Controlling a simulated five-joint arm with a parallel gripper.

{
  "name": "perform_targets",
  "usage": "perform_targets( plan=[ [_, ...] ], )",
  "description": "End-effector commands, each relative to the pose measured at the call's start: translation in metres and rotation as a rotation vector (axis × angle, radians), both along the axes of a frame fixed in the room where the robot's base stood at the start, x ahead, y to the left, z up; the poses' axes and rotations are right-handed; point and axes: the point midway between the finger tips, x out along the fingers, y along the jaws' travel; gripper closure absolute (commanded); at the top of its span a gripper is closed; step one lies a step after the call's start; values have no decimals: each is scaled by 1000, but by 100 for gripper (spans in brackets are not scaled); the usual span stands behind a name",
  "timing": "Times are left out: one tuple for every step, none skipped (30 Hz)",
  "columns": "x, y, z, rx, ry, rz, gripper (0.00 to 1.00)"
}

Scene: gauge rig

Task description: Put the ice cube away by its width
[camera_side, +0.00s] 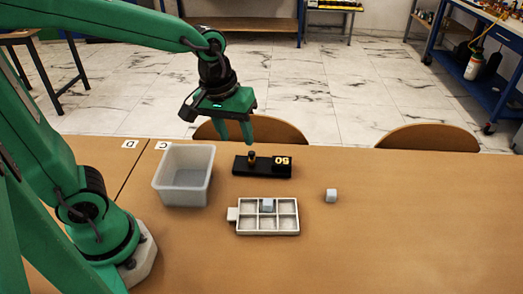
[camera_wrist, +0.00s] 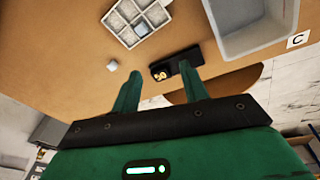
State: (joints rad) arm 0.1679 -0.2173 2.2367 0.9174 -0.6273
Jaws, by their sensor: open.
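A pale ice cube (camera_side: 331,195) lies loose on the table, right of the tray; it also shows in the wrist view (camera_wrist: 112,65). A second pale, bluish cube (camera_side: 267,205) sits in the back middle compartment of the white tray (camera_side: 268,233); it shows in the wrist view too (camera_wrist: 142,29). A black gauge (camera_side: 243,170) with a small upright brown-topped post and light digits stands behind the tray; the digits look like 50. My gripper (camera_side: 237,138) is open and empty, above and behind the gauge. Its two fingers (camera_wrist: 160,68) are apart in the wrist view.
A deep white open bin (camera_side: 183,196) stands left of the gauge and tray. Label cards C (camera_side: 162,145) and D (camera_side: 130,144) lie near the far table edge. Chair backs stand behind that edge. The table's right side is clear.

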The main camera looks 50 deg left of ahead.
Motion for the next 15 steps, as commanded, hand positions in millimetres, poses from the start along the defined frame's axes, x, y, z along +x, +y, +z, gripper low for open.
perform_targets(
  plan=[
    [-7, 6, 7, 5, -28, -28, 56],
    [-11, 9, 10, 10, -42, -48, 56],
    [-16, 13, 14, 17, -61, -75, 56],
    [-20, 15, 16, 23, -74, -95, 56],
    [-24, 18, 19, 29, -89, -115, 56],
    [-29, 22, 22, 38, -107, -142, 56],
    [-33, 24, 24, 45, -122, -161, 56],
    [-37, 27, 26, 53, -136, -182, 56],
    [-43, 30, 29, 65, -154, -207, 56],
    [-47, 33, 31, 73, -168, -226, 56],
    [-51, 35, 32, 82, -181, -247, 56],
    [-56, 38, 34, 96, -198, -272, 56],
    [-60, 40, 35, 105, -210, -290, 56],
    [-64, 42, 36, 115, -222, -306, 56],
    [-68, 44, 37, 128, -236, -329, 56]
  ],
)
